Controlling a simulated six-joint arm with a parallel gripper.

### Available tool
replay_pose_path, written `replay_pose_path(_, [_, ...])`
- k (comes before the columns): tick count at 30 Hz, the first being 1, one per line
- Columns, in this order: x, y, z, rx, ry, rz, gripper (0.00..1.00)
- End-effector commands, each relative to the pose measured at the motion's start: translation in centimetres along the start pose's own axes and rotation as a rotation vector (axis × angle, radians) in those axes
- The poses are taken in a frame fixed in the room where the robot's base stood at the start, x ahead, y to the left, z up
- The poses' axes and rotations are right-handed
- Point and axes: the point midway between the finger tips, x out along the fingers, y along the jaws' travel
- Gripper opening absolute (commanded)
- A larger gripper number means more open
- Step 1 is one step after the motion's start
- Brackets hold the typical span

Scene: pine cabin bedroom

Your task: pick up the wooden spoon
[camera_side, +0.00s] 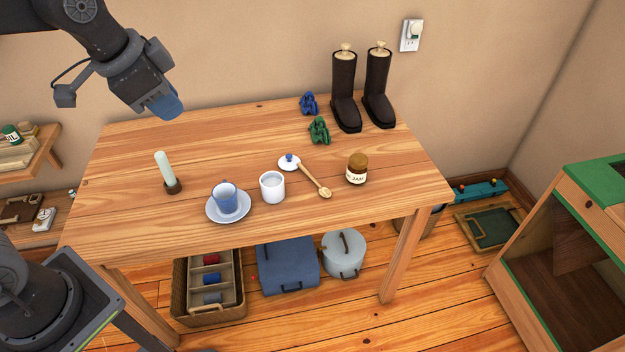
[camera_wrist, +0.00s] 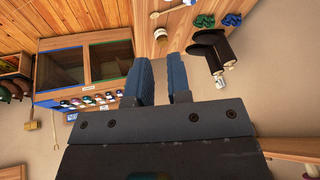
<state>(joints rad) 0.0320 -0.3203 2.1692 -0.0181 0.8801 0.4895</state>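The wooden spoon (camera_side: 315,181) lies on the pine table (camera_side: 130,150), its bowl toward the front right and its handle end by a white lid with a blue knob (camera_side: 289,162). I cannot tell if the handle touches the lid. In the wrist view, the spoon (camera_wrist: 169,11) shows small at the top edge. My gripper (camera_side: 166,106) is high above the table's back left, well away from the spoon. Its two blue fingers (camera_wrist: 163,82) stand apart with nothing between them.
A white mug (camera_side: 272,187) and jam jar (camera_side: 357,169) flank the spoon. A blue cup (camera_side: 224,197) on a saucer and a candle (camera_side: 166,170) stand left. A green item (camera_side: 319,130), blue item (camera_side: 309,103) and dark boots (camera_side: 345,95) are behind. The back left is clear.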

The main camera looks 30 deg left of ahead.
Motion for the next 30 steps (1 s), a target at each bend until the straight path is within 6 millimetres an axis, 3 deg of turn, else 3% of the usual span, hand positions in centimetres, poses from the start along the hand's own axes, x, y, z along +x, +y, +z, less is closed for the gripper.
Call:
replay_pose_path(3, [2.8,-1.4,-4.0,0.203,-0.027,0.032,0.18])
replay_pose_path(8, [7.7,-2.8,-8.6,0.484,-0.050,0.077,0.18])
replay_pose_path(15, [17.4,-3.6,-13.9,0.903,-0.061,0.152,0.18])
replay_pose_path(21, [26.1,-3.0,-15.9,1.220,-0.052,0.217,0.18])
replay_pose_path(24, [29.3,-2.6,-16.1,1.334,-0.045,0.240,0.18])
replay_pose_path(30, [32.3,-2.1,-16.2,1.440,-0.035,0.260,0.18])
